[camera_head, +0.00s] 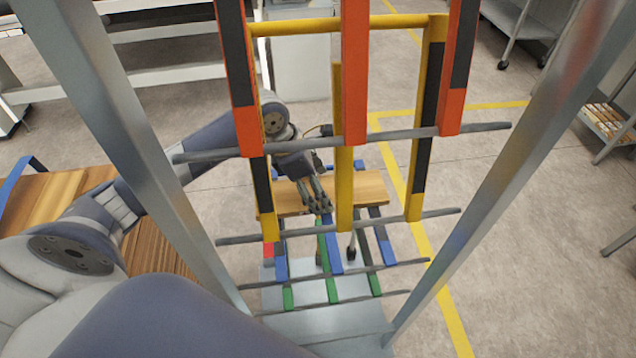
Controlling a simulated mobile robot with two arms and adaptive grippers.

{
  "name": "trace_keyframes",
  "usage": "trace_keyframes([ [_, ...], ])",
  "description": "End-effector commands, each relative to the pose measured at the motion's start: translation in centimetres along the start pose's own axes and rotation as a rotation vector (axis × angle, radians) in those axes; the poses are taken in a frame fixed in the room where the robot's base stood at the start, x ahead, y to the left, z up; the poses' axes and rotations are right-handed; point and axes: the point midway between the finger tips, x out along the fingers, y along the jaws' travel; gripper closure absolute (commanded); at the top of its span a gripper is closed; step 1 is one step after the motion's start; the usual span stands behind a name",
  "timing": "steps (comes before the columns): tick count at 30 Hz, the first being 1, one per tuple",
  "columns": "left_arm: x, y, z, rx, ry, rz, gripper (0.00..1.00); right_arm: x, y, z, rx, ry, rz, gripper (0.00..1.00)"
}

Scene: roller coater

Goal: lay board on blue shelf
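A light brown wooden board (371,188) is seen through the rack, behind the yellow bars. It overlaps the far ends of the blue shelf's bars (333,252); I cannot tell whether it rests on them or is above them. My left arm comes in from the left and reaches behind the rack. Its gripper (319,205) points down at the middle of the board, with its fingers over or against it. The yellow bars partly cover board and wrist, so its grip is unclear. My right gripper is not in view.
The rack has orange bars (355,75), yellow bars (417,170) and green bars (331,290) at other levels. Grey posts (475,215) and crossbars (345,140) stand close around the arm. More wooden boards (60,195) lie at left.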

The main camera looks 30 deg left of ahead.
Motion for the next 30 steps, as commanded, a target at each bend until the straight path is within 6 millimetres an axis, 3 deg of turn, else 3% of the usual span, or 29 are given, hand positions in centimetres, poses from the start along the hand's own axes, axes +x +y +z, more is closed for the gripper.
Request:
trace_keyframes([
  [7,0.1,0.1,0.0,0.002,-0.003,0.003,0.56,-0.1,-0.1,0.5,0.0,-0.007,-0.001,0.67],
  [8,0.2,0.1,-0.1,0.002,-0.001,0.002,0.15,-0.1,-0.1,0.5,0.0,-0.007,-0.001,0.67],
  [10,0.2,0.1,-0.1,0.002,-0.001,0.002,0.01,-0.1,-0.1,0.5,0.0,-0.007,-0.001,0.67],
  [23,0.0,0.1,-0.1,0.002,-0.002,0.002,0.01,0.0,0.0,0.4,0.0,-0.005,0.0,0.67],
  [30,-2.9,0.2,-0.1,0.004,-0.002,0.008,0.01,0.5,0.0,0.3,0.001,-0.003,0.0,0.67],
])
